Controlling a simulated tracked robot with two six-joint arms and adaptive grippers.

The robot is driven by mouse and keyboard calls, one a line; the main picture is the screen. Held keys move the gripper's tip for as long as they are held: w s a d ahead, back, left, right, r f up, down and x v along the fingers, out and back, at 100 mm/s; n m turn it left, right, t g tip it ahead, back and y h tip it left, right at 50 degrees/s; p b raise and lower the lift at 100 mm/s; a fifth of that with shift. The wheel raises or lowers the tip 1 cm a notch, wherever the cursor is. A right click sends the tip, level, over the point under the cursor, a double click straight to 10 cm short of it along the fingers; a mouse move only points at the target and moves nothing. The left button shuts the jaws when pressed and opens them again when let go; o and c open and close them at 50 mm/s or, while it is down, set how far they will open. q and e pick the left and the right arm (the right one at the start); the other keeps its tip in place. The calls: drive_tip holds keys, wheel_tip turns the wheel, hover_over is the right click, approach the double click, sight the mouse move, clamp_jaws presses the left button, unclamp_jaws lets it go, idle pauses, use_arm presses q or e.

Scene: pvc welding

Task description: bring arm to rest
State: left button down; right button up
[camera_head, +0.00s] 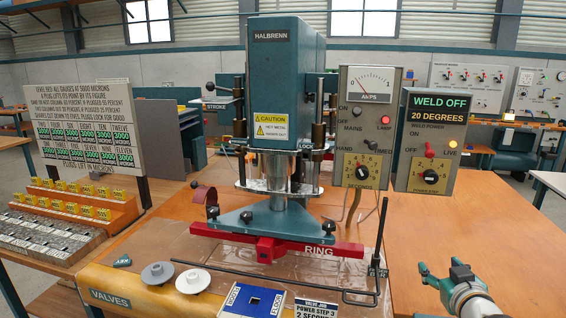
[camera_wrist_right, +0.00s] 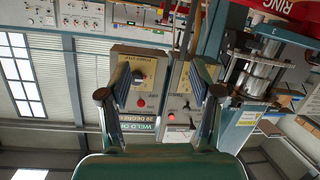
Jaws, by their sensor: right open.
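My right gripper (camera_head: 447,276) is at the lower right of the head view, over the orange table. Its green and dark fingers are apart, and I see nothing held. In the right wrist view, its two fingers (camera_wrist_right: 160,78) stand wide apart with an empty gap. Beyond the gap are the ammeter box and the weld power box. My left gripper is not in view.
A bent black rod (camera_head: 270,280) lies in front. The table's right side is clear.

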drive_tip(key=s+a+f+g+y+p, duration=0.1)
drive_tip(key=s+a+f+g, duration=0.3)
drive_tip(key=f, duration=0.5)
drive_tip(key=s+a+f+g+y+p, duration=0.1)
drive_tip(key=s+a+f+y, duration=0.1)
drive_tip(key=a+f, duration=0.5)
drive_tip(key=s+a+f+g+y+p, duration=0.1)
drive_tip(key=s+a+f+g+p, duration=0.15)
drive_tip(key=f, duration=0.85)
drive_tip(key=s+a+f+m+g+y, duration=0.1)
drive_tip(key=s+a+f+g, duration=0.2)
drive_tip(key=s, duration=0.7)
drive_tip(key=s+a+f+m+g+y, duration=0.1)
drive_tip(key=s+a+f+g, duration=0.3)
drive_tip(key=s, duration=0.6)
wheel_tip(320, 180, down, 3)
drive_tip(key=shift+s+a+r+m, duration=0.15)
drive_tip(key=shift+a+m, duration=0.35)
drive_tip(key=shift+a, duration=0.35)
drive_tip(key=shift+c, duration=0.3)
